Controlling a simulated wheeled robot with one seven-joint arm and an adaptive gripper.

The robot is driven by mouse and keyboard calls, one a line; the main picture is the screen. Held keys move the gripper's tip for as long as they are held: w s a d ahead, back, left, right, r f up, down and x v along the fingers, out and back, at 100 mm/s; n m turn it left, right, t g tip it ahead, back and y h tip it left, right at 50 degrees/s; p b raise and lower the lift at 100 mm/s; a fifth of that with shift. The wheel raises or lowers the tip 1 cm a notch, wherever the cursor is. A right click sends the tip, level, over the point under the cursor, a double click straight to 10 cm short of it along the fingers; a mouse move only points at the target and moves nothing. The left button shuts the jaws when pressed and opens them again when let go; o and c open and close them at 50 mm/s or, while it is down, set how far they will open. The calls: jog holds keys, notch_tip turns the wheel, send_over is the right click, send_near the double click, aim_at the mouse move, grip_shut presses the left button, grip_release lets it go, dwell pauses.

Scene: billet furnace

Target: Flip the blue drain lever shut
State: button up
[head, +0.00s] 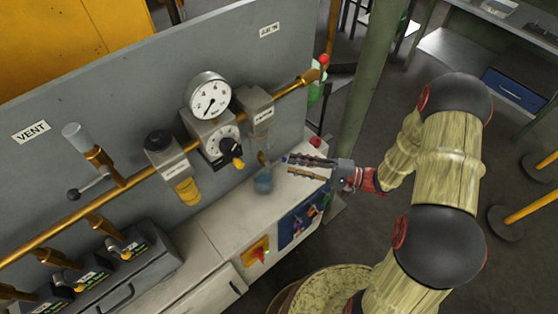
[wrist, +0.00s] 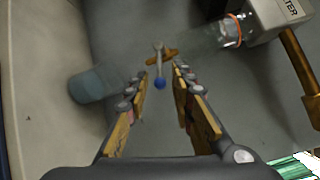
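The blue drain lever shows in the wrist view as a thin metal lever with a blue ball end (wrist: 159,83), on a small brass fitting (wrist: 163,58). Its ball appears between the two fingertips of my gripper (wrist: 159,76); no contact shows. My gripper is open, with a gap on both sides of the ball. The lever cannot be made out clearly in the head view.
The filter's clear bowl (wrist: 228,31) is close above right in the wrist view. The blue-grey cup (wrist: 91,87) is at left there. A gauge (head: 208,97), a regulator knob (head: 232,150) and a brass pipe (head: 135,187) line the grey panel. The white cabinet top lies below.

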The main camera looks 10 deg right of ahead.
aim_at(278, 162)
jog(key=x, duration=0.6)
jog(key=shift+s+a+b, duration=0.1)
jog(key=shift+b, duration=0.25)
jog(key=shift+c, duration=1)
jog(key=c, duration=0.4)
grip_shut()
